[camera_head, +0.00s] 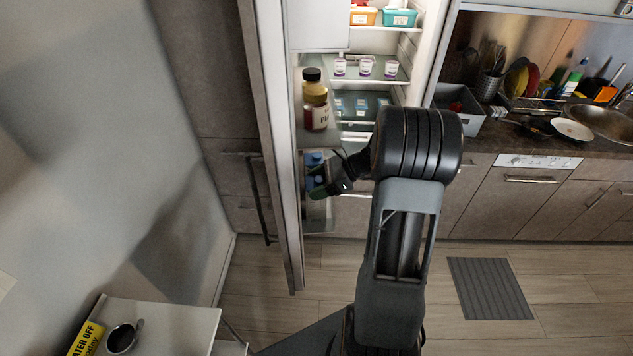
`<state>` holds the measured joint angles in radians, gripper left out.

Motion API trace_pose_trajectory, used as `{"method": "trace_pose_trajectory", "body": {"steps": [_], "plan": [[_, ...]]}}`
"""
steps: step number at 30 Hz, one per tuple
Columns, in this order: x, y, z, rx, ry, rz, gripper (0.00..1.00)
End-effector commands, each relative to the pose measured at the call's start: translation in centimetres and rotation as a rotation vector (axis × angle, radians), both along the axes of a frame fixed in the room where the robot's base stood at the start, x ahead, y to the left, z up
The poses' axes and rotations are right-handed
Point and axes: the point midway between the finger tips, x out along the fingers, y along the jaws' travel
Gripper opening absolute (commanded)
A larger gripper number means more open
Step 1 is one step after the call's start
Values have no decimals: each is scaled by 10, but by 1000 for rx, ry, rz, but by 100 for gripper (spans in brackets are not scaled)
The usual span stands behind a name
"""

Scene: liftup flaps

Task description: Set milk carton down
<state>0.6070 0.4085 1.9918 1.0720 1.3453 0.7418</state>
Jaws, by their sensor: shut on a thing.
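The milk carton (314,159) shows as a small blue-and-white shape at the lower shelf of the open fridge door. It is partly hidden by my gripper. My gripper (320,189) reaches left from the arm into the door's lower shelf area and is shut on the carton. The fingertips are dark and small in the view. I cannot tell whether the carton's base touches the shelf.
The open fridge door (274,130) stands left of the gripper. A jar with a dark lid (314,100) stands on the door shelf above. Fridge shelves with small tubs (365,68) are behind. A side table (175,325) is at the lower left.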

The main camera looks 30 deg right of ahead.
Motion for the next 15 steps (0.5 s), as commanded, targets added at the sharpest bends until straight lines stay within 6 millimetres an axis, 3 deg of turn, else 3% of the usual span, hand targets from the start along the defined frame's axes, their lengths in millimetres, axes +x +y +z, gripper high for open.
{"method": "trace_pose_trajectory", "body": {"steps": [11, 12, 15], "plan": [[0, 0, -3, 2, -2, 0, 1], [0, 0, -3, 2, -1, 0, 67], [0, 0, -3, 2, -1, 0, 77]]}}
